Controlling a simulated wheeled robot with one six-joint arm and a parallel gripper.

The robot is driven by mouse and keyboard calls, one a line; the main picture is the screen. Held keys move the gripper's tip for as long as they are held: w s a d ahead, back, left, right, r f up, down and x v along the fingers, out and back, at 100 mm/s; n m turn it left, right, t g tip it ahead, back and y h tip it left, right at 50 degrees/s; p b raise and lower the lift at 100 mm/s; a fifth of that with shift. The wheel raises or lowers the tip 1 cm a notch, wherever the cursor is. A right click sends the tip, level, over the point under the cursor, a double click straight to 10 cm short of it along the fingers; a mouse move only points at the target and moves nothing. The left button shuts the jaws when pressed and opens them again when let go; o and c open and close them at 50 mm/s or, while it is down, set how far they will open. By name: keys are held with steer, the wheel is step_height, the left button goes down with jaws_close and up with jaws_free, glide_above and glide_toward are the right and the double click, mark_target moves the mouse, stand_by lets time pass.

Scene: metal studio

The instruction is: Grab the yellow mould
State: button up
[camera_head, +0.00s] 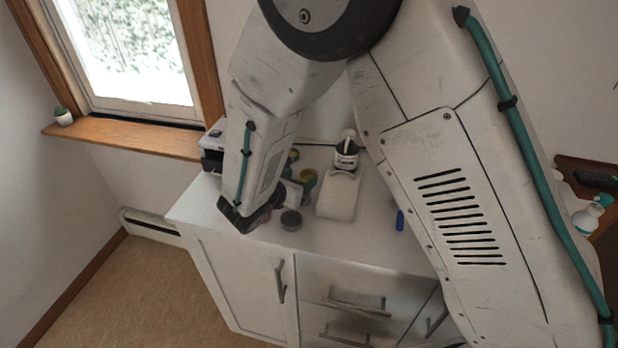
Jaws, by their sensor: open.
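A small yellow round thing (309,177), which may be the yellow mould, stands on the white cabinet top (345,236). It is partly hidden by my gripper, and its shape is too small to tell. A second yellow-green thing (293,156) shows just behind it, also partly covered. My gripper (296,190) is low over the cabinet top at the end of my arm, in front of and close beside these things. It is open, with nothing seen held in it. I cannot tell whether it touches anything.
A dark round tin (291,220) sits just in front of my gripper. A white block (337,197) and a black-and-white pot (347,158) stand to its right. A blue item (400,220) lies farther right. A dark device (212,158) stands by the window.

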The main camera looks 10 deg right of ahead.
mark_target(312, 173)
steer(key=x, duration=0.4)
steer(key=shift+w+d+f, duration=0.15)
steer(key=shift+w+f, duration=0.05)
steer(key=shift+f, duration=0.2)
steer(key=c, duration=0.7)
steer(key=shift+c, duration=0.2)
